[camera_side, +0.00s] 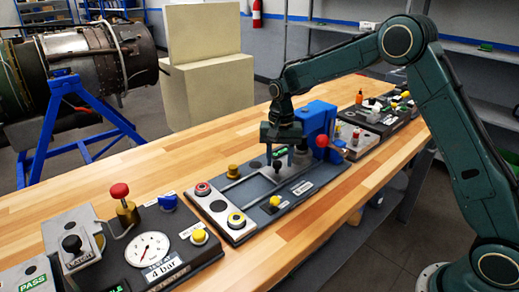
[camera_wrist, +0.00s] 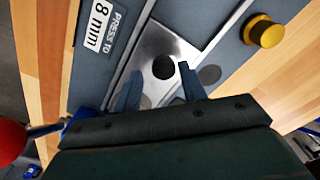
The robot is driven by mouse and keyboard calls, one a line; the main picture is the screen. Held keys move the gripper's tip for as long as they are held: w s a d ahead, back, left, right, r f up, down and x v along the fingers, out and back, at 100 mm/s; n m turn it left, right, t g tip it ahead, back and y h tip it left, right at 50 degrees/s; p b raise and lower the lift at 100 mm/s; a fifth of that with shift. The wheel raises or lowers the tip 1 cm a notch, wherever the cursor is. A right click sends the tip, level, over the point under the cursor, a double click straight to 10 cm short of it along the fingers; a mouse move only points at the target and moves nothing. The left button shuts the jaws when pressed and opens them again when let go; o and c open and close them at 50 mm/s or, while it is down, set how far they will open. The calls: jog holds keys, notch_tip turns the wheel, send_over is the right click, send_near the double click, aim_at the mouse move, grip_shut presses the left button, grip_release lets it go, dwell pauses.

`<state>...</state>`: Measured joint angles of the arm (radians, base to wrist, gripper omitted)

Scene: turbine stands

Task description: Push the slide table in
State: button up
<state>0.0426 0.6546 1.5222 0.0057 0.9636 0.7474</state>
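My gripper (camera_side: 281,158) points down over the knob. In the wrist view my gripper's (camera_wrist: 160,72) two fingers are apart, one on each side of the knob. I cannot tell whether they touch it.
The press has a red ball lever (camera_side: 322,141) close to my gripper. A gauge panel (camera_side: 147,249) stands at the left front. Bare wood (camera_side: 290,235) lies in front.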

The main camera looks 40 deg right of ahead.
jog(key=shift+a, duration=0.15)
jog(key=shift+r, duration=0.1)
jog(key=shift+r, duration=0.55)
notch_tip(320, 180, up, 13)
jog(key=shift+f, duration=0.2)
dwell(0.4)
